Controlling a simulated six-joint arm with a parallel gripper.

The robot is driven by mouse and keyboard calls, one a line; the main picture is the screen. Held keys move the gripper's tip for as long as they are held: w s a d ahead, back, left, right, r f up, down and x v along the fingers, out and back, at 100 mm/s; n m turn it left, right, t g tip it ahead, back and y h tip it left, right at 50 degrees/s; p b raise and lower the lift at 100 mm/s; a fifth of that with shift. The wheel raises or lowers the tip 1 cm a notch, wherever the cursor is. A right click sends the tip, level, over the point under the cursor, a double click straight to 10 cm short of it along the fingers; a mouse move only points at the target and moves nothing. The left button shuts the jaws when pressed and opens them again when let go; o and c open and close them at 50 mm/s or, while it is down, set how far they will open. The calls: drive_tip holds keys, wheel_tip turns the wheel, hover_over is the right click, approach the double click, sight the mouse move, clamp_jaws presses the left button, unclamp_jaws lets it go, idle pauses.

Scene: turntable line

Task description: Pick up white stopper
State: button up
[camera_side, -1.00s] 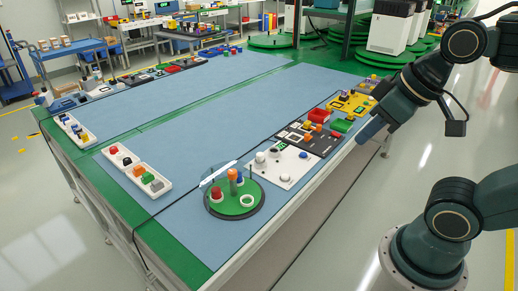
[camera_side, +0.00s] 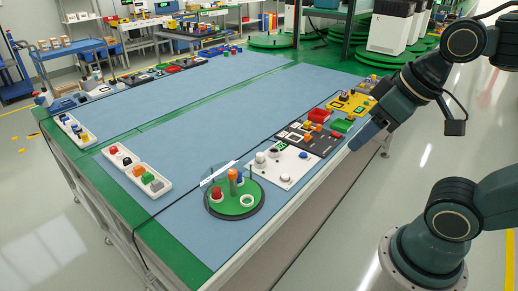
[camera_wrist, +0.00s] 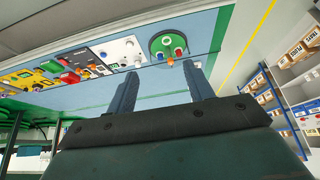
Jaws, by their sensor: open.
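A white stopper (camera_side: 260,157) stands on the white board (camera_side: 293,180) beside the green turntable (camera_side: 223,207). A second small white piece (camera_side: 285,178) sits nearer the board's front edge; I cannot tell its exact shape. In the wrist view the white board (camera_wrist: 111,53) lies beyond my fingertips, left of the turntable (camera_wrist: 158,53). My gripper (camera_wrist: 160,68) is open and empty, its two fingers apart. In the side view my gripper (camera_side: 362,138) hangs right of the board, beside the table edge, apart from the stopper.
The turntable holds a red piece (camera_side: 216,194), an orange-topped post and a white ring (camera_side: 247,201). A black board (camera_side: 318,145) and a yellow board (camera_side: 352,102) with coloured parts line the same edge. A white tray (camera_side: 152,181) stands left. The blue mat's middle is clear.

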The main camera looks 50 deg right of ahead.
drive_tip(key=w+d+m+g, duration=0.2)
drive_tip(key=w+d+m, duration=0.1)
drive_tip(key=w, duration=0.9)
drive_tip(key=w+d+m+g, duration=0.1)
drive_tip(key=w+d+m, duration=0.25)
drive_tip(key=w, duration=0.85)
drive_tip(key=w+d+f+m+g, duration=0.1)
drive_tip(key=w+d+f+m, duration=0.2)
drive_tip(key=w+f, duration=0.4)
drive_tip(key=w+d+f+m+g, duration=0.1)
drive_tip(key=w+d+f+m, duration=0.2)
drive_tip(key=w+d+f, duration=0.3)
wheel_tip(320, 180, down, 5)
drive_tip(key=shift+w+d+f+g, duration=0.15)
drive_tip(key=shift+w+d+g, duration=0.2)
drive_tip(key=shift+w, duration=0.45)
drive_tip(key=shift+a+f, duration=0.1)
hover_over(260, 155)
wheel_tip(260, 155, down, 8)
drive_tip(key=shift+w+f, duration=0.1)
drive_tip(key=shift+f, duration=0.1)
